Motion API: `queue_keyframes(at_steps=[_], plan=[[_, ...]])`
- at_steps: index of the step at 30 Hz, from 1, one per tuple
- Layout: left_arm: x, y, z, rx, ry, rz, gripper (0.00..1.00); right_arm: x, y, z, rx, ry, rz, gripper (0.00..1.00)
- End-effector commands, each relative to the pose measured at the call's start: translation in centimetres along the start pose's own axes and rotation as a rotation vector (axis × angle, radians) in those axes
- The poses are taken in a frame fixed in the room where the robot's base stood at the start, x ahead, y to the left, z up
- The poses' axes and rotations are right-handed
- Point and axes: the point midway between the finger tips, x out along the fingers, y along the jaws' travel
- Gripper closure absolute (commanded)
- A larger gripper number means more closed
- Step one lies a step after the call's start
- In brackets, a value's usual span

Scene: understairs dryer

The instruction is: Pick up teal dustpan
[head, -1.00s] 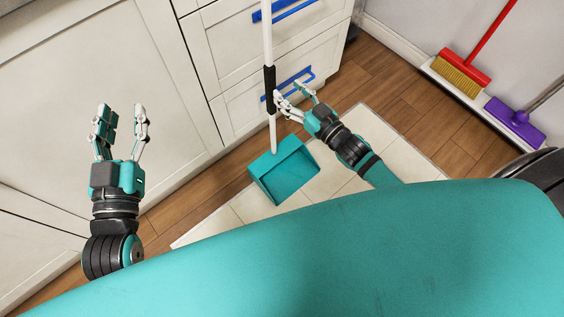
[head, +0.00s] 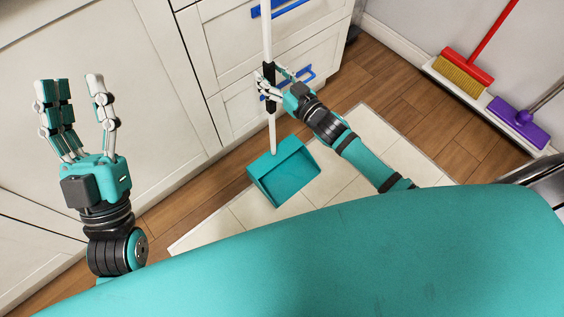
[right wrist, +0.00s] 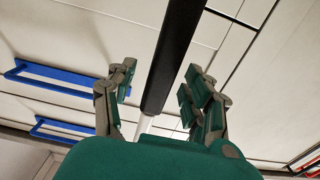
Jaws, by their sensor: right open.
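The teal dustpan (head: 285,172) stands on the pale tiled floor patch in front of the white drawers. Its long white handle (head: 267,40) rises upright from it and has a black grip sleeve (head: 269,75). My right gripper (head: 272,79) is at the black sleeve, its fingers on either side. In the right wrist view the black sleeve (right wrist: 172,60) runs between the open fingers of the right gripper (right wrist: 160,90), and I see no finger closed on it. My left gripper (head: 75,90) is open and empty in front of the white cabinet, far left of the dustpan.
White drawers with blue handles (head: 293,82) stand right behind the dustpan handle. A red broom (head: 465,66) and a purple brush (head: 517,118) rest along the right wall. Wooden floor (head: 400,95) between is clear.

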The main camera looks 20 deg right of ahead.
Motion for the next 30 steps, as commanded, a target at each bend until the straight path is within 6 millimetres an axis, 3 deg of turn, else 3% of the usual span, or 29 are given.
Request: queue_keyframes(at_steps=[4,15,30], plan=[[0.02,0.0,0.01,0.0,-0.001,0.0,0.6,-0.01,-0.01,-0.03,0.0,0.0,0.0,0.51],[0.03,-0.01,0.04,0.001,-0.003,0.0,0.6,-0.03,-0.01,-0.04,0.0,0.001,0.0,0.99],[0.09,-0.02,0.05,0.001,-0.006,0.0,0.6,0.01,-0.01,-0.26,0.0,0.004,-0.001,1.0]])
